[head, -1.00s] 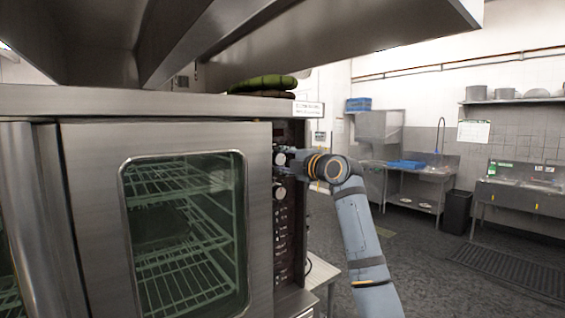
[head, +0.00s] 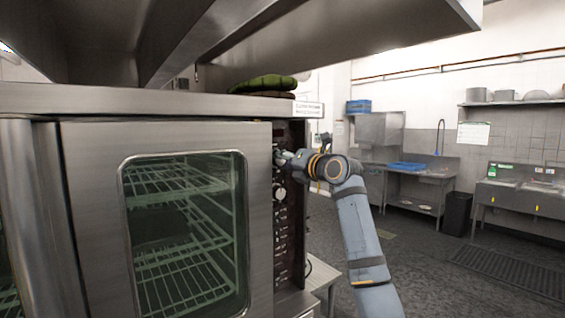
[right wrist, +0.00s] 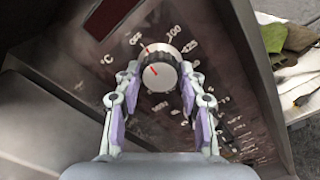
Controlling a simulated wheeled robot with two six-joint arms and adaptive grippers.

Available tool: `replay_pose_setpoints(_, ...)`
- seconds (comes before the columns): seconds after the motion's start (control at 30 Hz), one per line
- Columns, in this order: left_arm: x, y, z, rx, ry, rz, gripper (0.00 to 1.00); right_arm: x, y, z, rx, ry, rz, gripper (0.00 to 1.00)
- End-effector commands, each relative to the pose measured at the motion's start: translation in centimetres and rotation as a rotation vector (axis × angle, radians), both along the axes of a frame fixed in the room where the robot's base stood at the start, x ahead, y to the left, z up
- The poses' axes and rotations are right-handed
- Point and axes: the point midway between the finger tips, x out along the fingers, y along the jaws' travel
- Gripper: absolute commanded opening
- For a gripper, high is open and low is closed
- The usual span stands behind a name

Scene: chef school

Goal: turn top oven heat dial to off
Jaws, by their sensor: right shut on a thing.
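The top heat dial (right wrist: 160,74) is a round silver knob with a dark knurled rim on the oven's dark control panel. Printed marks around it include °C, OFF and 100. A short red mark shows on its face, left of centre. My right gripper (right wrist: 158,84) has its two purple-padded fingers on either side of the dial, shut on it. In the head view, my right gripper (head: 281,156) reaches the upper part of the panel and mostly hides the top dial. My left gripper is out of view.
A second dial (head: 280,193) sits below on the same panel. The oven door (head: 90,200) with its window is shut, left of the panel. A steel hood (head: 350,30) hangs above. Green cloth-like items (head: 265,83) lie on the oven. Open floor is at right.

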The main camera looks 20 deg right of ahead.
Motion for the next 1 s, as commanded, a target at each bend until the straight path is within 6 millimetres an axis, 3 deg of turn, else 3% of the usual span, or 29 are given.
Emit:
replay_pose_setpoints(0.3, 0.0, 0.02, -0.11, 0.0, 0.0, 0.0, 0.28, 0.1, 0.02, -0.42, -0.108, -0.03, 0.002, 0.08)
replay_pose_setpoints(0.83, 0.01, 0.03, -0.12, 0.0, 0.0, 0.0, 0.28, 0.12, 0.04, -0.53, -0.13, -0.035, 0.002, 0.08)
replay_pose_setpoints(0.87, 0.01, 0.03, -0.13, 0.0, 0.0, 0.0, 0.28, 0.12, 0.03, -0.54, -0.13, -0.035, 0.002, 0.41)
replay_pose_setpoints(1.0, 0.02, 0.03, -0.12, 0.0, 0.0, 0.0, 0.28, 0.09, 0.01, -0.41, -0.129, -0.038, 0.001, 0.6)
